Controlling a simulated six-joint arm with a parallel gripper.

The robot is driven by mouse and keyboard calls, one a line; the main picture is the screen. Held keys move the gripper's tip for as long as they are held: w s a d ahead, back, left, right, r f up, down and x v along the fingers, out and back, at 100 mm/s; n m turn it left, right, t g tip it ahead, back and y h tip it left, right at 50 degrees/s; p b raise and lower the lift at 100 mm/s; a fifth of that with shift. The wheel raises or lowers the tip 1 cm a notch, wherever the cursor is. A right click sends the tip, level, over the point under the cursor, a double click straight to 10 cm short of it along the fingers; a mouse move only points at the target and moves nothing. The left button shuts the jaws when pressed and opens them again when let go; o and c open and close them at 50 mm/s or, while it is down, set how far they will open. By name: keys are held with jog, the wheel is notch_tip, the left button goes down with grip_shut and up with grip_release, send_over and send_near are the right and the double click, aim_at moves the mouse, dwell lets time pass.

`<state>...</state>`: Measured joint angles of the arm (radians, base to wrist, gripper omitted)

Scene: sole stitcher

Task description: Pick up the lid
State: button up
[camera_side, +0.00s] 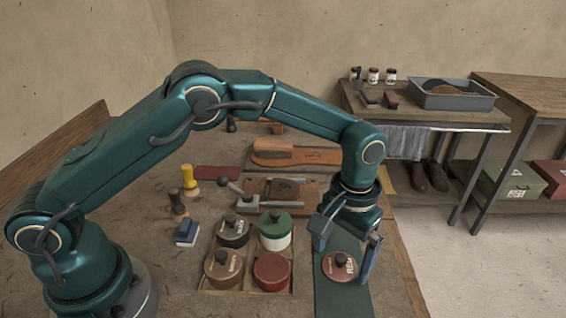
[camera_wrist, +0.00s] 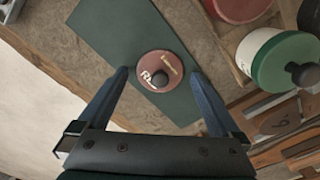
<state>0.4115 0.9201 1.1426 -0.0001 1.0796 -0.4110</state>
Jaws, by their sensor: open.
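The lid (camera_side: 341,266) is a round, reddish-brown disc with pale lettering and a dark knob. It lies flat on a dark green mat (camera_side: 328,300) at the right of the workbench. My gripper (camera_side: 343,262) is open above the mat, pointing down, with one finger on each side of the lid in the side view. In the wrist view the lid (camera_wrist: 160,77) sits between and just beyond the two blue fingertips (camera_wrist: 163,72). I see no contact between the fingers and the lid. The exact height of the fingers above the mat is hard to tell.
A wooden tray (camera_side: 246,292) left of the mat holds several round pots, including a green-lidded one (camera_side: 274,230) and a lidless-looking red one (camera_side: 271,271). Wooden sole forms (camera_side: 297,153), a hand tool and brushes (camera_side: 189,179) lie behind. The bench's right edge is close to the mat.

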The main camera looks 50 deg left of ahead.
jog(key=shift+f, duration=0.2)
jog(key=c, duration=1.2)
jog(key=shift+r, duration=0.2)
jog(key=shift+c, duration=0.2)
